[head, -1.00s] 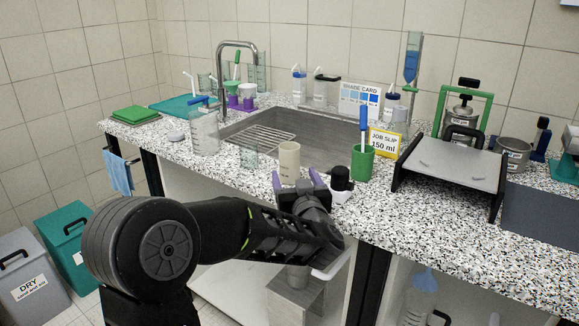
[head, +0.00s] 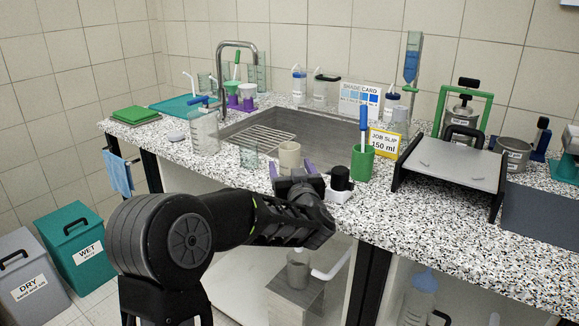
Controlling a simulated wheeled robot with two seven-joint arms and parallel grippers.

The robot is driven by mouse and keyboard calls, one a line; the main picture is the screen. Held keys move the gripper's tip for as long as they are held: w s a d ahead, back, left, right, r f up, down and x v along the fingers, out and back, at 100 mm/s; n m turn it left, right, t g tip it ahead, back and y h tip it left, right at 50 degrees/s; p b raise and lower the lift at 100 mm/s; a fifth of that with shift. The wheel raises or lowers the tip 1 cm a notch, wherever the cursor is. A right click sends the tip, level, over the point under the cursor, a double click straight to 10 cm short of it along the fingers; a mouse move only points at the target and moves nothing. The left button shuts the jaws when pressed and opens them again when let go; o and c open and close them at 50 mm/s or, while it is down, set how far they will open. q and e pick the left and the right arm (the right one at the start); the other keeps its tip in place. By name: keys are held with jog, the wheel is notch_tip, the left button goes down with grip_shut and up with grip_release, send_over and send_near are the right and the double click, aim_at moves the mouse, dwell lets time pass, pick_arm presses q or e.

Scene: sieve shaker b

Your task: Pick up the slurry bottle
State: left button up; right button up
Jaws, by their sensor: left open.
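A beige cylindrical vessel (head: 289,154) stands upright on the speckled counter at the sink's front edge; its lower part is hidden by my left gripper. No label marks it as the slurry bottle, so I cannot tell if it is that. My left gripper (head: 291,170) is open, its two purple fingertips at either side of the vessel in the picture. Whether they touch it I cannot tell. A small black-topped item (head: 340,178) on a white base is just right of the gripper. My right gripper is not in view.
A green cup (head: 362,163) with a blue-handled tool stands to the right, before the job slip card (head: 385,143). A clear beaker (head: 249,155) stands left of the vessel, and a larger jug (head: 204,132) farther left. The sink (head: 310,127) lies behind.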

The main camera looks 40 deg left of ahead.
pick_arm(q)
jog(key=shift+c, duration=0.3)
grip_shut()
dwell(0.6)
jog(key=shift+r, duration=0.25)
notch_tip(320, 180, up, 10)
jog(key=p, duration=0.2)
jog(key=shift+f, duration=0.2)
dwell(0.6)
dwell(0.8)
